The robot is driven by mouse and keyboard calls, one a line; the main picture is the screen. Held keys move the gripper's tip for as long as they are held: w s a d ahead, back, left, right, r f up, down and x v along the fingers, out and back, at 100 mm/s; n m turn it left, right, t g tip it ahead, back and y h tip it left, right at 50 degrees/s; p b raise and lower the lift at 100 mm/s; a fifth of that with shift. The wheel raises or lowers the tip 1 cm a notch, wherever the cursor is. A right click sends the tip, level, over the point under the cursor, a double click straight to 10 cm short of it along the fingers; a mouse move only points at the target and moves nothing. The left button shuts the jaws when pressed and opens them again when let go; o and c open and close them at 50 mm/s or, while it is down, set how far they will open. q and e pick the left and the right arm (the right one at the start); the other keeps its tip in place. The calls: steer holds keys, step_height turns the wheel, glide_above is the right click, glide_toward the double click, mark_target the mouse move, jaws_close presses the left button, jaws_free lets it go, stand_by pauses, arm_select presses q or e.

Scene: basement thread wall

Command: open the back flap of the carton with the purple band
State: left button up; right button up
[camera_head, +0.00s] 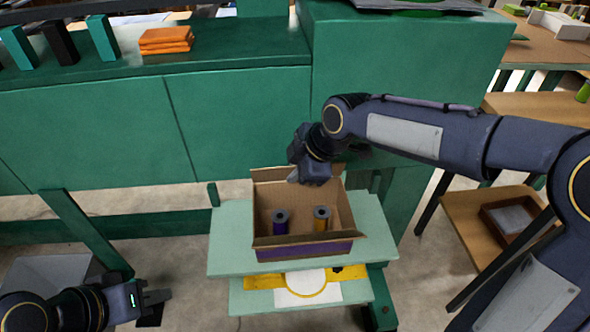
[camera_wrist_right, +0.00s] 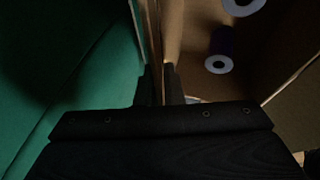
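The carton (camera_head: 304,250) with the purple band stands on a pale green stand, its top open. Its front flap and side flaps lean outward. My right gripper (camera_head: 305,178) reaches down at the middle of the carton's back edge and hides part of the back flap (camera_head: 270,174). In the right wrist view the back flap (camera_wrist_right: 156,45) runs between the two dark fingers, which sit close on either side of it. My left gripper (camera_head: 153,305) is low at the left, open and empty, far from the carton.
A purple spool (camera_head: 280,222) and an orange spool (camera_head: 321,219) stand inside the carton. A green cabinet (camera_head: 240,120) rises close behind it. A yellow and white item (camera_head: 306,282) lies on the lower shelf. Wooden shelving (camera_head: 480,215) stands at the right.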

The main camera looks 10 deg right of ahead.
jaws_close()
steer(key=p, duration=0.1)
steer(key=g+p, duration=0.1)
steer(key=shift+w+r+p, duration=0.2)
steer(key=shift+r+p, duration=0.15)
steer(key=shift+p, duration=0.05)
steer(key=shift+f+p, duration=0.1)
steer(key=shift+p, duration=0.25)
steer(key=shift+w+f, duration=0.1)
steer(key=shift+f, duration=0.05)
steer(key=shift+o, duration=2.2)
jaws_free()
